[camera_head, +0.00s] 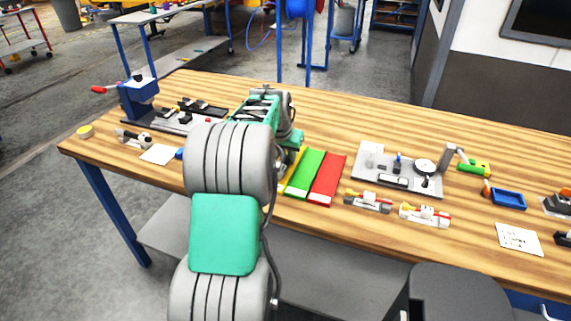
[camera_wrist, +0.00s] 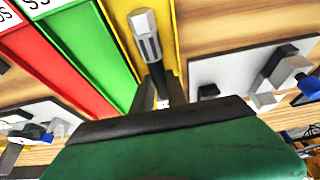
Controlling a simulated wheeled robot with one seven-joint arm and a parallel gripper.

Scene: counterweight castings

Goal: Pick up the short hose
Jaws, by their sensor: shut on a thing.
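The short hose (camera_wrist: 147,35) shows in the wrist view, with a grey ribbed metal end and a dark body running down between my fingertips. My gripper (camera_wrist: 160,96) is shut on its dark part. The metal end points away from my gripper, over the yellow tray (camera_wrist: 116,14). My green gripper housing hides the near end of the hose. I cannot tell whether the hose still touches the tray. In the head view my arm hides the hose and my fingertips.
Green (camera_head: 304,172) and red (camera_head: 327,180) trays lie beside the yellow one. A plate with a dial gauge (camera_head: 424,167) stands to the right, with small fixtures (camera_head: 368,201) near the front edge. A blue press (camera_head: 138,97) stands at the left. Bare wood lies behind the trays.

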